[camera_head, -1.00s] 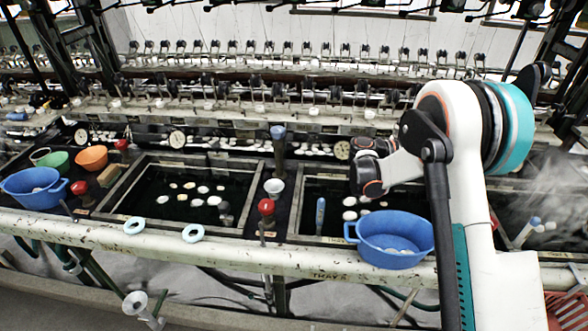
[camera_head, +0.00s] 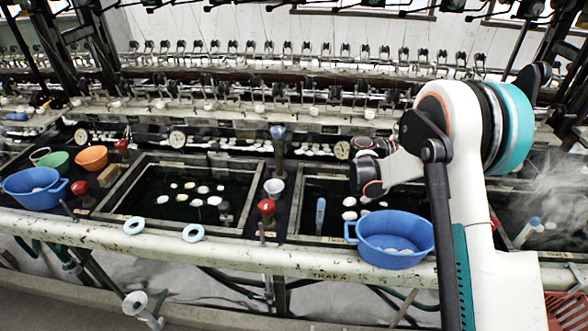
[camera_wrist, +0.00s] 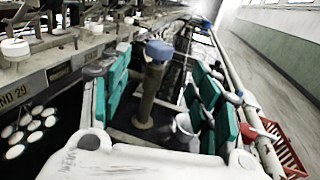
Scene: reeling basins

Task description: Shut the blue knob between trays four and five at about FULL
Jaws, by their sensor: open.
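In the wrist view, a blue knob (camera_wrist: 159,50) tops an upright brownish post between two basins. My gripper (camera_wrist: 160,78) is open, with a teal-padded finger to the left of the post and another to the right. The knob appears in the gap between them, and I see no contact; the depth is hard to judge. In the head view my white arm (camera_head: 465,150) stands in front of the right-hand station and hides this knob and the fingers. Another blue knob (camera_head: 278,132) stands on a post between the left and middle basins. A setting mark is not readable.
A white cup (camera_wrist: 184,124) is close to the right finger, and a red basket (camera_wrist: 283,150) lies beyond it. In the head view, a blue bowl (camera_head: 395,240) sits on the front rail (camera_head: 150,238) beside my arm. A red knob (camera_head: 266,207) stands further left.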

